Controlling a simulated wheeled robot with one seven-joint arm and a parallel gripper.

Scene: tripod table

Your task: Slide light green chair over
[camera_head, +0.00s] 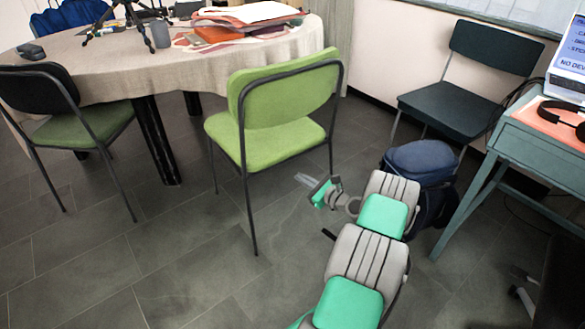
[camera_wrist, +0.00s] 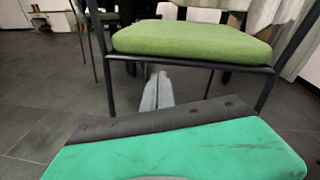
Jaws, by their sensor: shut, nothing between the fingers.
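The light green chair (camera_head: 268,125) stands upright in the middle of the head view, with a green backrest, green seat and dark metal frame. Its seat also shows across the top of the wrist view (camera_wrist: 190,40). My gripper (camera_head: 305,180) is low to the right of the chair, below seat height, pointing toward it.
A round cloth-covered table (camera_head: 130,70) stands behind the chair. A darker chair (camera_head: 60,120) is at left, a black chair (camera_head: 465,90) at the right wall. A blue backpack (camera_head: 425,165) lies beside my arm, near a teal desk (camera_head: 540,140). Tiled floor at front left is clear.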

